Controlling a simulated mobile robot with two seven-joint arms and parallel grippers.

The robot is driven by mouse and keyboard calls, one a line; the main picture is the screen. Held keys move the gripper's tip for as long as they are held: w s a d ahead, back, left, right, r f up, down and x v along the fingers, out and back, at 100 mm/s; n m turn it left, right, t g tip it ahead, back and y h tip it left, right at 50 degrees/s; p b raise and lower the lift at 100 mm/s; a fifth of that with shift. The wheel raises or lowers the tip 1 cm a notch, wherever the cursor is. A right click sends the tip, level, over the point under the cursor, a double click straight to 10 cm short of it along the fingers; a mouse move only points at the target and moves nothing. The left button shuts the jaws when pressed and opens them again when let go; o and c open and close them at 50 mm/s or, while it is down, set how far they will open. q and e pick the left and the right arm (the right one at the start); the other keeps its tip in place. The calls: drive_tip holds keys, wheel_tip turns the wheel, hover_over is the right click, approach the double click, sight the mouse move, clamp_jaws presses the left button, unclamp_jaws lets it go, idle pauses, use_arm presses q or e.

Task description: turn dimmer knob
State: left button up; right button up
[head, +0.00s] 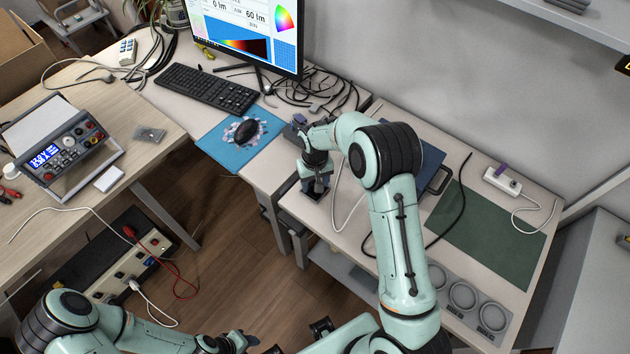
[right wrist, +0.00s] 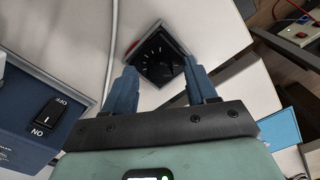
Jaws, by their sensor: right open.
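The dimmer (right wrist: 160,54) is a small dark square unit with a round dial face and pale marks around it, on the light tabletop in the right wrist view. A red patch shows at its left edge. My right gripper (right wrist: 164,82) is open and empty, with its two blue-grey fingers pointing toward the dimmer. The fingertips appear on either side of its near part; contact cannot be told. In the head view my right gripper (head: 315,182) is over the left edge of the right table, largely covering the dimmer. My left gripper (head: 228,343) is low at the bottom edge, its fingers unclear.
A blue box with an ON/OFF switch (right wrist: 47,115) stands left of the gripper in the right wrist view. A white cable (right wrist: 111,45) runs close by. A green mat (head: 490,222) and a white power strip (head: 502,181) lie farther right on the table.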

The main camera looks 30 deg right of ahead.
clamp_jaws()
drive_tip(key=shift+m, duration=0.4)
drive_tip(key=m, duration=0.2)
drive_tip(key=shift+m, duration=2.3)
unclamp_jaws()
